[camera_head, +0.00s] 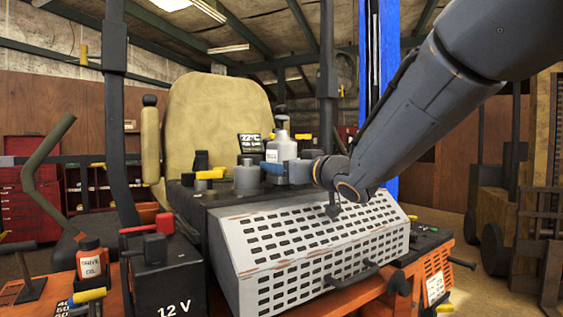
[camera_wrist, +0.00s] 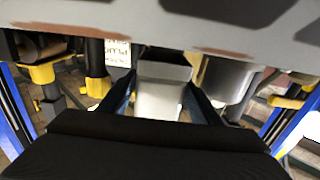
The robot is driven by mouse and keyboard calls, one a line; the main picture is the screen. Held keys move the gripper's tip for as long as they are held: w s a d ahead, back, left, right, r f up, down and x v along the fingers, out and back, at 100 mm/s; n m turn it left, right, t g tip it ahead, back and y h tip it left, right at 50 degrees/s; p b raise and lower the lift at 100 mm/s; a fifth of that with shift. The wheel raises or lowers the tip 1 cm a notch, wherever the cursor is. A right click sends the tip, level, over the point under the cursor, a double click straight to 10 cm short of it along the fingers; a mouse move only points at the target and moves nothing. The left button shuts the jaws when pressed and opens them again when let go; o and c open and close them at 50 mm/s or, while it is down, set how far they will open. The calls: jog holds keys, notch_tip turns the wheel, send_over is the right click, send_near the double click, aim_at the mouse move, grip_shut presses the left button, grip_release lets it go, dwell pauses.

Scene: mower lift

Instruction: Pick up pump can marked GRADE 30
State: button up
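A grey can with a pump top and a white label (camera_head: 281,146) stands on the dark deck behind the perforated grey cover; its marking is too small to read. My gripper (camera_head: 284,171) is low in front of it. In the wrist view, my gripper's two dark blue fingers (camera_wrist: 162,98) stand apart, one on each side of a pale grey body with a dark top (camera_wrist: 160,88). I cannot tell whether they touch it, or whether it is the labelled can. A plain grey can (camera_head: 246,178) stands just left of the gripper.
The perforated grey cover (camera_head: 310,245) lies below my arm. A small black-and-yellow part (camera_head: 205,172) stands left on the deck, with the tan seat (camera_head: 215,115) behind. A drive oil bottle (camera_head: 91,258) and a 12 V battery (camera_head: 165,285) are at front left.

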grip_shut()
jog(key=shift+r, duration=0.15)
